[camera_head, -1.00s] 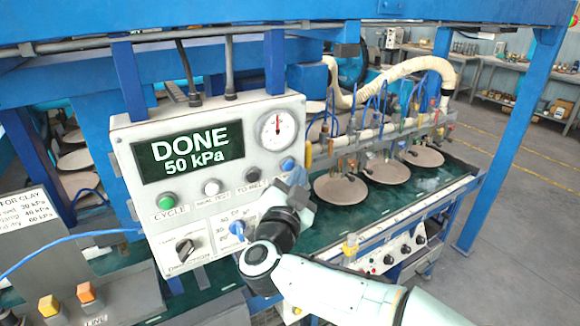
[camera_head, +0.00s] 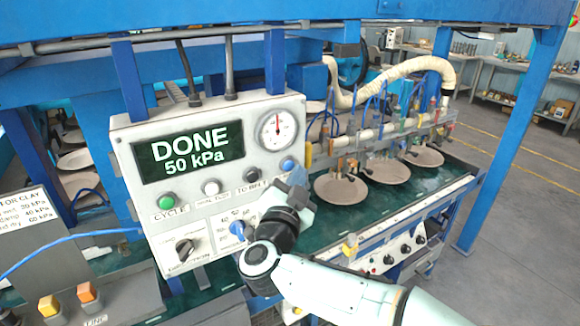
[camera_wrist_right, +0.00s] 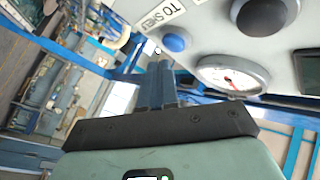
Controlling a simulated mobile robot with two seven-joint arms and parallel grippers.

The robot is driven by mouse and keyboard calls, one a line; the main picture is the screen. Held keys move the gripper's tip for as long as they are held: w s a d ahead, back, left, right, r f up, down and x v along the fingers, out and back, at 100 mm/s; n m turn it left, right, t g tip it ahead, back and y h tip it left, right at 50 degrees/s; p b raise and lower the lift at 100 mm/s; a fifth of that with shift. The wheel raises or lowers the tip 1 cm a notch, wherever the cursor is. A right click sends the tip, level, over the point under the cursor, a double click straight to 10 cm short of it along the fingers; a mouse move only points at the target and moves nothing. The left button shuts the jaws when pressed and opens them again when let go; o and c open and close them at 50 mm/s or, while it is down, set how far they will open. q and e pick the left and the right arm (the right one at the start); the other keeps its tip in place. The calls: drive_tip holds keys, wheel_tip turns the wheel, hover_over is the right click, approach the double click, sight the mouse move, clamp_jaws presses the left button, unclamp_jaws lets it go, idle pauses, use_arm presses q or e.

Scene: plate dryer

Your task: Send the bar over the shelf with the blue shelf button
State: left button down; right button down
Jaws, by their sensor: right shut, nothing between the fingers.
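The grey control panel (camera_head: 128,148) has a screen reading DONE, 50 kPa. The blue shelf button (camera_head: 287,164) is at its right edge, right of a black button (camera_head: 251,174). My right gripper (camera_head: 298,177) is shut and empty, its fingertips just below and right of the blue button. In the right wrist view the fingers (camera_wrist_right: 160,80) point toward the blue button (camera_wrist_right: 174,42), whose label partly reads TO SHE. I cannot tell whether they touch it. The bar (camera_head: 385,130) with suction cups is over several round plates (camera_head: 341,188) on a green surface. My left gripper is out of view.
A pressure gauge (camera_head: 278,130) is above the blue button. A green button (camera_head: 166,202), a white button (camera_head: 211,187) and a direction knob (camera_head: 186,248) are on the same panel. A blue post (camera_head: 497,140) stands at the right, with open floor beyond.

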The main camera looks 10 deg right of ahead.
drive_tip(key=shift+w+a, duration=0.2)
drive_tip(key=shift+w, duration=0.25)
